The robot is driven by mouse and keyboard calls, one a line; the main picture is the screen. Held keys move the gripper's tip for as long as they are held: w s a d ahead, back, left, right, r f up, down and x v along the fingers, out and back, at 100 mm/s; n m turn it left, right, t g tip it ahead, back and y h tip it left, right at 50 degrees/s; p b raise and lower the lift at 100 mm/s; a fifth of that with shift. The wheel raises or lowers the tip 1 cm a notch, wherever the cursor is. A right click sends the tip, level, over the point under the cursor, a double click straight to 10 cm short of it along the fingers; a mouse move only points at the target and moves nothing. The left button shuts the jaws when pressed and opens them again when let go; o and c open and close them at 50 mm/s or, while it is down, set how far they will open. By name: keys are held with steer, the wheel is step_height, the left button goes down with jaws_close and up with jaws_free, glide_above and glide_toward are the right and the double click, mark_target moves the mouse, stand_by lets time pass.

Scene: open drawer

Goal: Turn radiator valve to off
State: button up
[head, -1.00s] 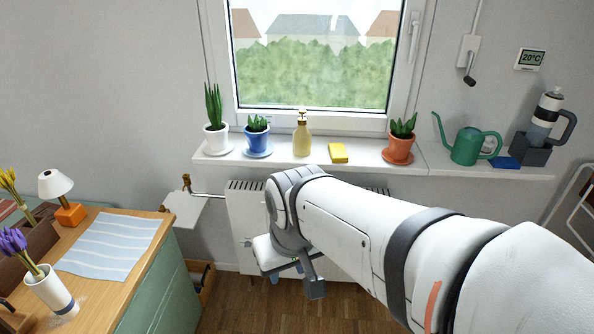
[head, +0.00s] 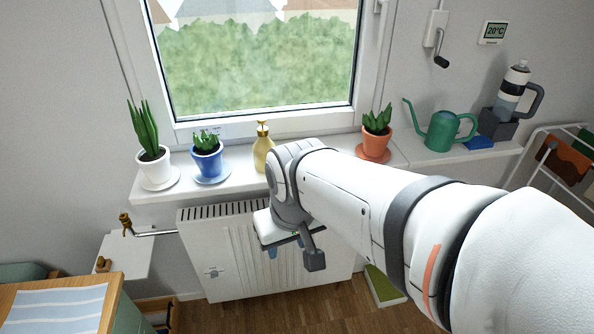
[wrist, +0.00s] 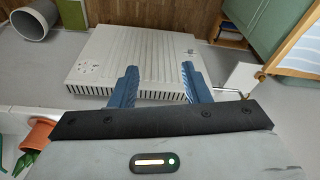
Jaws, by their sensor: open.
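The radiator (head: 235,265) is a white ribbed panel with a top grille, below the windowsill. A pipe (head: 155,233) runs from its left end to a brass-coloured fitting (head: 125,222), which looks like the valve; its setting is too small to read. My gripper (head: 285,248) is in front of the radiator's upper middle, right of the fitting and well apart from it. In the wrist view my gripper (wrist: 160,68) has its two blue fingers apart with nothing between them. The radiator (wrist: 130,50) lies beyond them, and the pipe (wrist: 230,92) is to their right.
A white panel (head: 118,257) is beneath the fitting, near the wooden desk (head: 75,300) at lower left. The windowsill (head: 235,180) holds potted plants, a soap dispenser (head: 263,150) and a green watering can (head: 440,130). A drying rack (head: 545,160) is at right.

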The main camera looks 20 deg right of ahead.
steer(key=shift+o, duration=1.4)
steer(key=shift+w+d+f+m+g+y+b, duration=0.1)
steer(key=shift+f+m+g+y+b, duration=0.2)
steer(key=shift+f, duration=0.3)
steer(key=shift+w+d+f+m+g+y+b, duration=0.1)
steer(key=shift+f+m+g+y+b, duration=0.15)
steer(key=shift+f, duration=0.35)
steer(key=w+a+f+m+g+y+b, duration=0.1)
steer(key=w+a+f+m+y+b, duration=0.35)
steer(key=w+f+m+y, duration=0.45)
steer(key=w+d+f+m+t+y+b, duration=0.35)
steer(key=w+d+f+m+t, duration=0.55)
steer(key=w, duration=0.3)
steer(key=w+d+f+m+t+h+b, duration=0.35)
steer(key=d+f+m+t+h, duration=0.45)
steer(key=d, duration=0.6)
steer(key=s+d+f+m+h+b, duration=0.2)
steer(key=s+d+f+m+h, duration=0.2)
steer(key=d+f+m+h, duration=0.95)
steer(key=w+d+f+n+y, duration=0.2)
steer(key=w+d+y, duration=0.2)
steer(key=w, duration=0.3)
steer(key=shift+c, duration=0.6)
